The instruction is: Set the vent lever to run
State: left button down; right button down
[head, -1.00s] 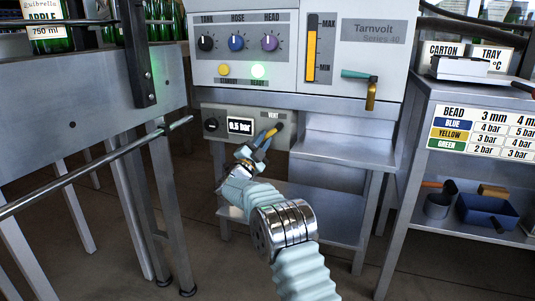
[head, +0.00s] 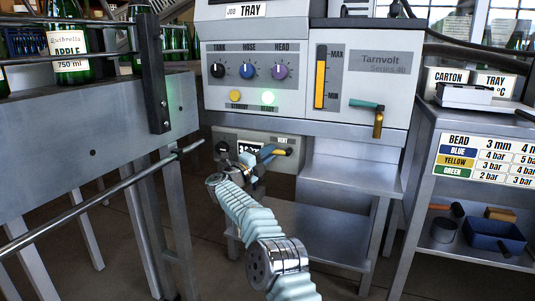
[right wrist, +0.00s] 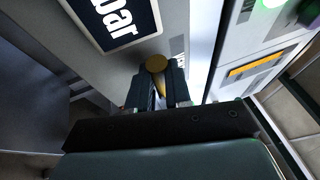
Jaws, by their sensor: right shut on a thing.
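The vent lever (head: 280,153) is on the lower grey panel of the machine, under the VENT label. It points left from its dark pivot, close to level. My right gripper (head: 265,157) is at the lever and shut on it, with the fingers partly covering it. In the right wrist view the lever's round yellow-brown end (right wrist: 155,63) shows between the fingertips of the right gripper (right wrist: 157,92). The pressure display (head: 246,148) beside it is partly hidden by my gripper; a 3 shows first. No run mark is readable. My left gripper is out of view.
Above are three dials and a lit green lamp (head: 268,97). A teal-handled tap (head: 378,120) is at the right. A metal bench with a rail (head: 100,183) stands at the left, a shelf unit at the right.

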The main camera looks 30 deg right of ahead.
dwell(0.5)
jog(key=c, duration=1.1)
grip_release()
jog(key=shift+o, duration=0.2)
jog(key=b+v, duration=0.1)
jog(key=v, duration=1.2)
jog(key=shift+a, duration=0.35)
jog(key=shift+f, duration=0.1)
